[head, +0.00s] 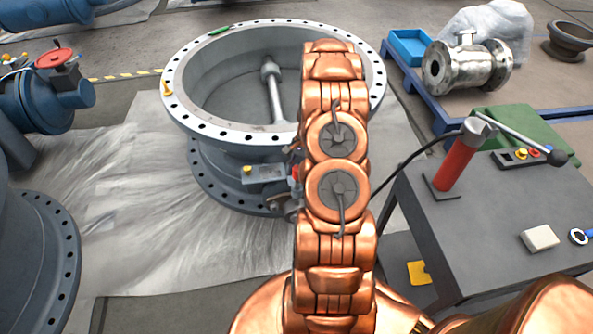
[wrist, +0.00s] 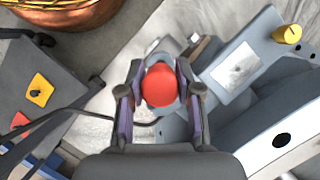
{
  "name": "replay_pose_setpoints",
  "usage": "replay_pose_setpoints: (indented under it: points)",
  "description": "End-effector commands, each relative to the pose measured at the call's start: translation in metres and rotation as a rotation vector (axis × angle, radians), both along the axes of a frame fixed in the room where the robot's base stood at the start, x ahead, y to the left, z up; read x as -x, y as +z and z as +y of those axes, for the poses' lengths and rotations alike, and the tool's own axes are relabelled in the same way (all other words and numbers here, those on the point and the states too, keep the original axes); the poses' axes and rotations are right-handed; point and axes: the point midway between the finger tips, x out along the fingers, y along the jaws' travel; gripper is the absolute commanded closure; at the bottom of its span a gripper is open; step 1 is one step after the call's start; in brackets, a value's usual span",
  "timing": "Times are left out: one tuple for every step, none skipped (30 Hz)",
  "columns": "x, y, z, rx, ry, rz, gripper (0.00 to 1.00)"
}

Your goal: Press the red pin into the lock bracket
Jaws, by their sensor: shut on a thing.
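In the wrist view the red pin (wrist: 160,86) shows its round red head between the two fingers of my gripper (wrist: 159,72), which is shut on it. The pin's shaft is hidden behind the head. A light grey metal piece (wrist: 168,47), perhaps the lock bracket, shows just beyond the head. I cannot tell how deep the pin sits in it. In the head view a small bit of red (head: 295,171) shows at the left edge of my copper arm, beside the valve. My gripper is mostly hidden behind the arm there.
A grey plate (wrist: 238,66) with a yellow knob (wrist: 288,34) lies right of the pin in the wrist view. The large flanged valve (head: 180,112) stands behind my arm. A dark cart (head: 480,235) with a red lever pump is at the right. A black hose runs close by.

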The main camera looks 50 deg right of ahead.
Motion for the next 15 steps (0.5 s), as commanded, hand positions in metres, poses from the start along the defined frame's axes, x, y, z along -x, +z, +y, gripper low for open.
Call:
replay_pose_setpoints:
  points:
    - [0.0,-0.001,0.0,0.0,0.0,0.0,1.0]
    - [0.0,-0.002,0.0,0.0,0.0,0.0,1.0]
    - [0.0,-0.003,0.0,0.0,0.0,0.0,1.0]
    - [0.0,-0.004,0.0,0.0,0.0,0.0,1.0]
    - [0.0,-0.004,0.0,0.0,0.0,0.0,1.0]
    - [0.0,-0.005,0.0,0.0,0.0,0.0,1.0]
    - [0.0,-0.006,0.0,0.0,0.0,0.0,1.0]
    - [0.0,-0.007,0.0,-0.001,0.0,0.0,1.0]
    - [0.0,-0.008,0.0,-0.001,0.0,0.0,1.0]
    - [0.0,-0.009,0.0,0.0,0.0,0.0,1.0]
    - [0.0,-0.009,0.0,-0.001,0.0,0.0,1.0]
    - [0.0,-0.01,0.0,-0.001,0.0,0.0,1.0]
    - [0.0,-0.011,0.0,-0.001,0.0,0.0,1.0]
    - [0.0,-0.012,0.0,-0.001,0.0,0.0,1.0]
    - [0.0,-0.013,0.0,-0.001,0.0,0.0,1.0]
